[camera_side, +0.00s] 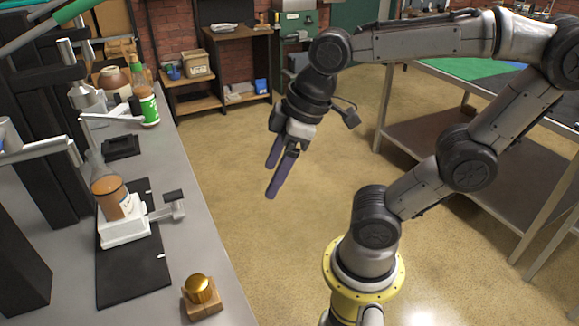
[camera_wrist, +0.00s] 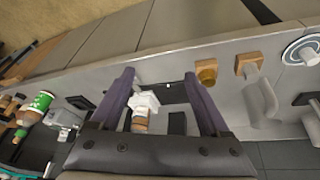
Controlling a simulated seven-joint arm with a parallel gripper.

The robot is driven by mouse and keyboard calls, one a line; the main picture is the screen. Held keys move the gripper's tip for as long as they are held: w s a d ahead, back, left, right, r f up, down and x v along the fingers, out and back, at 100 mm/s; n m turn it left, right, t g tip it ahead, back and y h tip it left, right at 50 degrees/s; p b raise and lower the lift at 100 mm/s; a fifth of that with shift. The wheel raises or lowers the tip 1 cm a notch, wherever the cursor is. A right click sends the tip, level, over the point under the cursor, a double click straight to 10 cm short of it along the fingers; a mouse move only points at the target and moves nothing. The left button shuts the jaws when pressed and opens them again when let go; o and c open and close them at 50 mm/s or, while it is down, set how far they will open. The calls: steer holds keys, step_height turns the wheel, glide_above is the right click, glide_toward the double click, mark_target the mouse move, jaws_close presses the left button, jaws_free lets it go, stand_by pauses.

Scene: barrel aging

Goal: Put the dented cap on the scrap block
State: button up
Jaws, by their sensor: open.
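A shiny gold cap (camera_side: 200,288) sits on a small wooden block (camera_side: 205,311) near the front of the grey bench in the side view. The cap (camera_wrist: 206,70) also shows at upper right of centre in the wrist view. Any dent is too small to make out. A second wooden block (camera_wrist: 248,64) lies to its right there, with a dark spot on it; I cannot tell which block is the scrap block. My gripper (camera_side: 271,178) has purple fingers, open and empty, above the floor to the right of the bench. Its fingers (camera_wrist: 159,76) frame the wrist view, apart from the cap.
A white fixture (camera_side: 123,230) holding an amber-brown cylinder (camera_side: 112,198) stands on a black mat (camera_side: 130,288). A green-labelled bottle (camera_side: 149,108) stands farther back on the bench. A pale handled object (camera_wrist: 264,100) lies beside the second block. Open floor separates the bench from my arm.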

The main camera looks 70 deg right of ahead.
steer(key=s+d+m, duration=0.1)
steer(key=m, duration=0.1)
steer(key=s+d+f+m+t+h, duration=0.1)
steer(key=m, duration=0.1)
steer(key=shift+d, duration=0.2)
